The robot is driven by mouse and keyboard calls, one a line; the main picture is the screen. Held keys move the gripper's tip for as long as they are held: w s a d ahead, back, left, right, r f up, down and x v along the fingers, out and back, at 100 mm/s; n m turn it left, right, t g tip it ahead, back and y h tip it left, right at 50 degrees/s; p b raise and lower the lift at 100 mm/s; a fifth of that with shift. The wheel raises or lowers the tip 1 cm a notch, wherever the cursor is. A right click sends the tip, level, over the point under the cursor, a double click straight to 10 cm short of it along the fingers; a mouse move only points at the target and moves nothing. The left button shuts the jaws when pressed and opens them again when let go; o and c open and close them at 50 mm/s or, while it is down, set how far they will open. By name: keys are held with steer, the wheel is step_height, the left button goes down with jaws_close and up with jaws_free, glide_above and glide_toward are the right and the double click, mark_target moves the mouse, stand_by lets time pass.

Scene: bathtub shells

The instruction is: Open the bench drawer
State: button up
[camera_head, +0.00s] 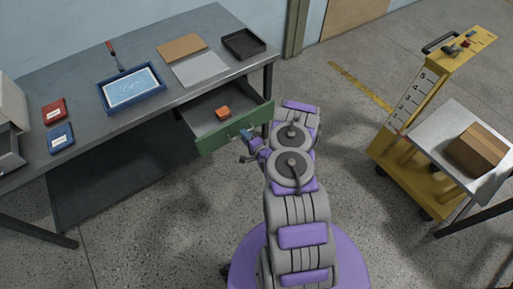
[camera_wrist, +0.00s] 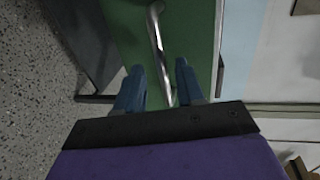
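The bench (camera_head: 90,80) has a green-fronted drawer (camera_head: 208,143) that is pulled part way out. An orange block (camera_head: 222,113) lies inside it. The drawer's front also shows in the wrist view (camera_wrist: 190,30), with its metal bar handle (camera_wrist: 156,30). My gripper (camera_head: 247,137) is at the drawer front, by the handle. In the wrist view my gripper's blue fingers (camera_wrist: 160,68) stand apart, one on each side of the handle, with a visible gap to it. Whether either finger touches the handle out of sight is unclear.
On the bench top are a blue tray (camera_head: 104,98), a black tray (camera_head: 257,43), a grey sheet (camera_head: 200,68) and red (camera_head: 54,111) and blue (camera_head: 61,138) items. A yellow cart (camera_head: 407,165) and a table with a cardboard box (camera_head: 474,150) stand at the right. Floor between is clear.

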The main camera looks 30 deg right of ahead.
steer(key=p+v, duration=0.4)
steer(key=v, duration=1.2)
steer(key=shift+a, duration=0.2)
steer(key=shift+s, duration=0.1)
